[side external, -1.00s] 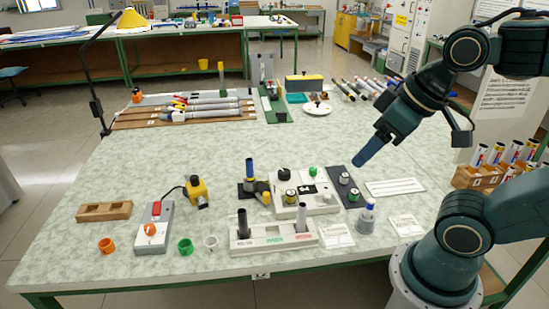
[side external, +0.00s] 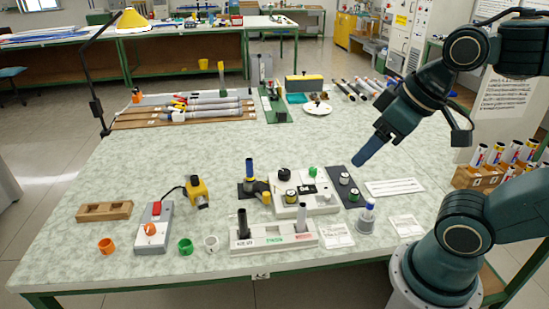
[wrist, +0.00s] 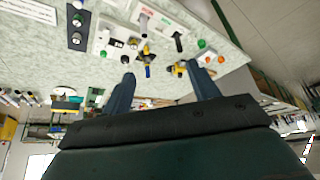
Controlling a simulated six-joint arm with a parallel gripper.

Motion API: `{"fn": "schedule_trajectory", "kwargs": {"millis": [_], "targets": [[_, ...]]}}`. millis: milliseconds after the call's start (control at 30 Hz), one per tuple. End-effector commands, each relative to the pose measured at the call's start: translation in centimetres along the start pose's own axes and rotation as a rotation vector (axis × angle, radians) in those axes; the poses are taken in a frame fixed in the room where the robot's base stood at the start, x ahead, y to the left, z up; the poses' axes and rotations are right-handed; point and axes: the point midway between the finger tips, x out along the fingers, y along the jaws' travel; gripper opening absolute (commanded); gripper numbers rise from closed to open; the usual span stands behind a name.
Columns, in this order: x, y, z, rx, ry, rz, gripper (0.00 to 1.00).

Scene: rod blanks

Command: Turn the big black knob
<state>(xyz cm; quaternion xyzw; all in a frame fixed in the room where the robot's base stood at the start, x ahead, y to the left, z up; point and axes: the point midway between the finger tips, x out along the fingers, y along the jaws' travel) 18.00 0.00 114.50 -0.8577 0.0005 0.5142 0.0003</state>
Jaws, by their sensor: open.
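The big black knob (side external: 284,174) stands on the back left part of a white panel (side external: 322,207). Its top also shows in the wrist view (wrist: 125,59), just beyond one fingertip. A green knob (side external: 312,172) is to its right on the same panel, and smaller knobs sit nearer the front. My gripper (side external: 366,154) hangs above and to the right of the panel, apart from the knob. In the wrist view my gripper (wrist: 161,84) has its two fingers wide apart with nothing between them.
A dark strip with knobs (side external: 356,200) lies right of the panel. A blue-topped tube (side external: 249,170) in a holder stands close to its left. A white rack with upright tubes (side external: 262,243) is in front.

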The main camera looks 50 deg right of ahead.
Motion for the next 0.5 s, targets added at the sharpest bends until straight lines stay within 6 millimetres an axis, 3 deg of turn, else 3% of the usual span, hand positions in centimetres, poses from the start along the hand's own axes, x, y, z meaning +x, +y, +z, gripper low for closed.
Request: {"fn": "schedule_trajectory", "kwargs": {"millis": [267, 500], "targets": [[0.2, 0.5, -2.3, 0.03, -0.033, 0.012, 0.6], [1.3, 1.7, -6.5, 0.087, -0.091, 0.032, 0.6]]}}
